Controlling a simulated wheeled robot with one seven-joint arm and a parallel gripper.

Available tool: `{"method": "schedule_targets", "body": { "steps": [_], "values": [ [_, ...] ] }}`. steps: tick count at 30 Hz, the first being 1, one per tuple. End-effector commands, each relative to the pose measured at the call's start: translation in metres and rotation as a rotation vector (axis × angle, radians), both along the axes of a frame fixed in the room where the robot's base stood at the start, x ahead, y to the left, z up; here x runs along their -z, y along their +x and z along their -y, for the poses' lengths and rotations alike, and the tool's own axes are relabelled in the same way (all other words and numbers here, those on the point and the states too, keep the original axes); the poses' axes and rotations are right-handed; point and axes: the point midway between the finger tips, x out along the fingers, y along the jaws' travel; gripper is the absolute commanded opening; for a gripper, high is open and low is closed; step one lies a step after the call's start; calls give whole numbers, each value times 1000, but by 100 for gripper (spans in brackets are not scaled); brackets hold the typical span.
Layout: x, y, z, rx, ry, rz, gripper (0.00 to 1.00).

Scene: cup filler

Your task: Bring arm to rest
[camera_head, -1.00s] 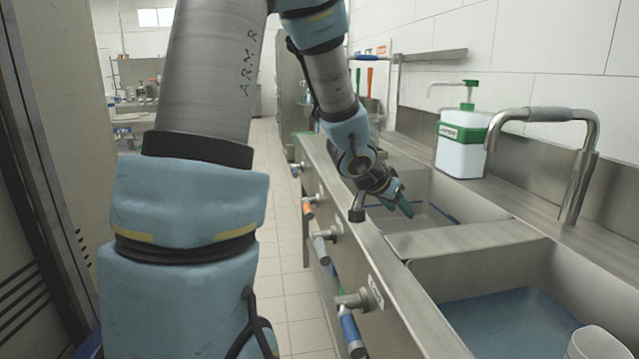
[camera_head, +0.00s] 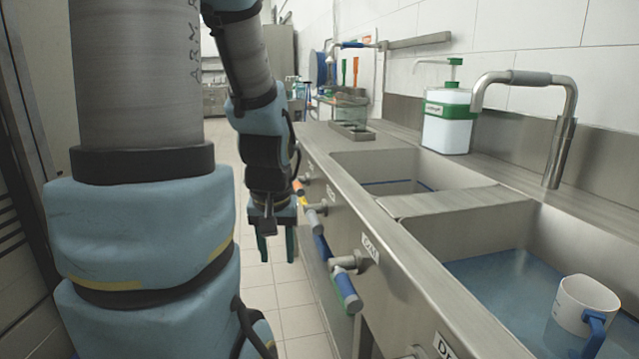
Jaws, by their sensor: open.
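My arm stands at the left of the view, in blue and grey segments. Its far section hangs down beside the front of the steel sink counter. My gripper (camera_head: 276,250) points down over the tiled floor, left of the counter front. Its two teal fingers are apart with nothing seen between them. A white cup (camera_head: 585,303) with a blue handle is in the near basin at lower right, in or over the blue water (camera_head: 515,285), well away from my gripper.
The steel counter (camera_head: 420,230) runs along the right, with valve handles (camera_head: 345,290) jutting out near my gripper. A curved faucet (camera_head: 565,130) and a white-and-green soap dispenser (camera_head: 447,122) stand behind the basins. The tiled aisle (camera_head: 295,320) is free floor.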

Motion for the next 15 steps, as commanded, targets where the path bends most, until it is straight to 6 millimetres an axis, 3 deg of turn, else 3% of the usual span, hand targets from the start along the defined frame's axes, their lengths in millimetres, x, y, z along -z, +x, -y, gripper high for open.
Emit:
{"method": "schedule_targets", "body": {
  "steps": [5,7,15],
  "values": [
    [26,-26,15,97,-19,-95,47],
    [6,-26,15,100,-18,-93,47],
    [-29,-25,15,99,-18,-91,47]
  ]
}}
